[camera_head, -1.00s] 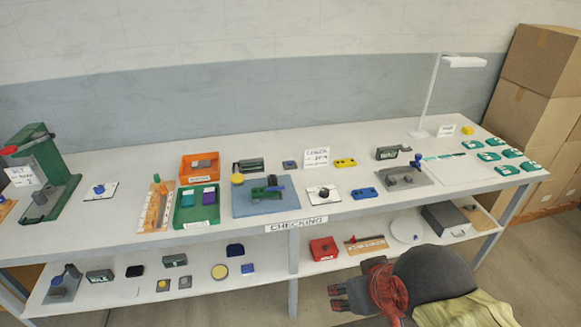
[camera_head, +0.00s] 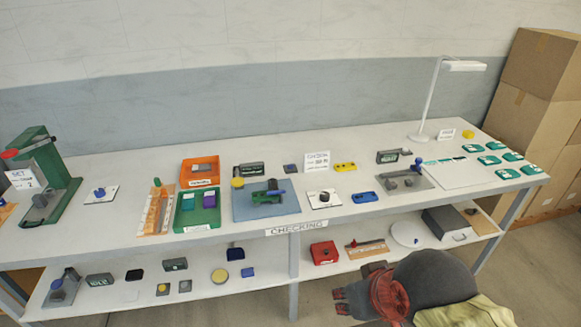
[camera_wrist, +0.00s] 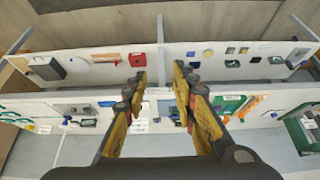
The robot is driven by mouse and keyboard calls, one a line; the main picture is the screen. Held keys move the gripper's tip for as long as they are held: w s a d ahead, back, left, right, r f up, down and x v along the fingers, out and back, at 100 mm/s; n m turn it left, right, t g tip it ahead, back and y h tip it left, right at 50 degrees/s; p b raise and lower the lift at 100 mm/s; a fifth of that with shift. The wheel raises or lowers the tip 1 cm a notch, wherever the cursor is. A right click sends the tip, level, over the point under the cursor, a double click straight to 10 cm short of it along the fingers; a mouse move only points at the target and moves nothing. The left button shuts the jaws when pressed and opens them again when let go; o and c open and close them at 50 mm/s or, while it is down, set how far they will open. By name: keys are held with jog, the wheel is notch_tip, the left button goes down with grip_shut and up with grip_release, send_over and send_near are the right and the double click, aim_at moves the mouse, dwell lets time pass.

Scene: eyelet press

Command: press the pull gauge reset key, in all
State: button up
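Two small benches with a dark display box could be the pull gauge; the labels are too small to tell. One is a blue mat (camera_head: 240,213) bearing a green and blue device (camera_head: 268,194), with a display box (camera_head: 249,169) behind it. The other is a grey plate (camera_head: 424,182) with dark round parts and a blue knob, with a display box (camera_head: 394,156) behind. I cannot make out a reset key. My gripper (camera_head: 338,301) is in front of the table, below its top, apart from everything. In the wrist view my gripper (camera_wrist: 159,82) has its fingers apart, with nothing between them.
On the tabletop are a green tray (camera_head: 180,225), an orange tray (camera_head: 200,163), a green press (camera_head: 62,190), a white lamp (camera_head: 419,137) and several small blocks. The lower shelf holds a red box (camera_head: 324,252) and other parts. Cardboard boxes (camera_head: 535,110) stand at right.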

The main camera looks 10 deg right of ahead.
jog(key=c, duration=0.6)
grip_shut()
dwell(0.8)
